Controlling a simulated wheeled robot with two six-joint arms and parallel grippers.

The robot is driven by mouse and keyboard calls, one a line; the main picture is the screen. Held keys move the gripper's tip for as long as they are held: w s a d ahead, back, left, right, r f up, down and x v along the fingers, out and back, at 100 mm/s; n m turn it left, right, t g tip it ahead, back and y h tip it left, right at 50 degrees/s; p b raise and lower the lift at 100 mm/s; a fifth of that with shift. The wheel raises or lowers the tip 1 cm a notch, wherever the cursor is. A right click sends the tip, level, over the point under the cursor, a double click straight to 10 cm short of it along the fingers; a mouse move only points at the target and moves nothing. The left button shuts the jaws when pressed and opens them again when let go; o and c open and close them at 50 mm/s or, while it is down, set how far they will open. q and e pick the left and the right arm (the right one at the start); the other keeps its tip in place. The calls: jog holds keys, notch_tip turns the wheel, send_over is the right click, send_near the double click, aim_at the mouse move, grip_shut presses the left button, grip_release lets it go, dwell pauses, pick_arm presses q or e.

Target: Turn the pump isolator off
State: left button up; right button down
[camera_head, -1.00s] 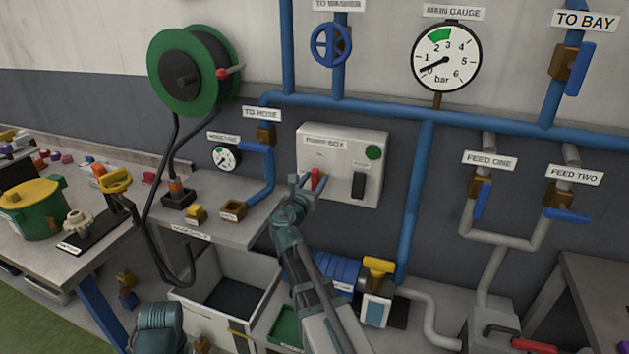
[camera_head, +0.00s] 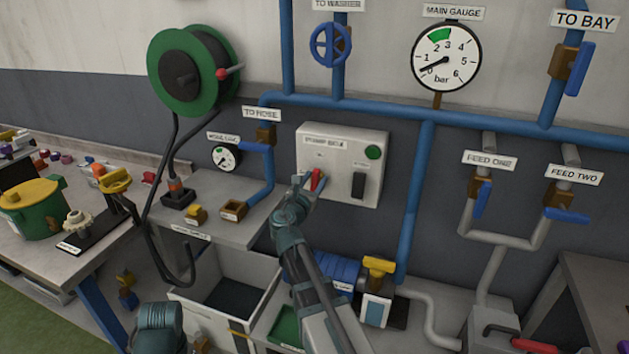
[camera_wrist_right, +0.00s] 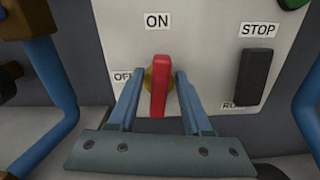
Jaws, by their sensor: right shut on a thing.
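In the right wrist view the red handle (camera_wrist_right: 159,88) stands nearly upright, below the ON label (camera_wrist_right: 157,20). The OFF label (camera_wrist_right: 126,76) is to its left, partly hidden by a finger. My right gripper (camera_head: 312,183) is at the handle, its two blue fingers on either side of it, shut on it; it also shows in the right wrist view (camera_wrist_right: 160,95).
A black STOP/RUN switch (camera_wrist_right: 254,77) is right of the handle, with a green round part (camera_head: 373,152) above it. A blue pipe (camera_head: 268,180) rises to the left of the box, another (camera_head: 417,200) to the right. A grey shelf (camera_head: 220,222) juts out at lower left.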

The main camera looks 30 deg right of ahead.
jog(key=m, duration=0.4)
jog(key=shift+s+d+f, duration=0.1)
jog(key=shift+s, duration=0.05)
jog(key=m, duration=0.4)
jog(key=shift+s+d+f, duration=0.1)
jog(key=m, duration=0.4)
jog(key=shift+s+f+b, duration=0.1)
jog(key=shift+f+b, duration=0.05)
jog(key=shift+b, duration=0.15)
jog(key=shift+f+m, duration=0.15)
jog(key=shift+m, duration=2.25)
jog(key=c, duration=0.7)
grip_release()
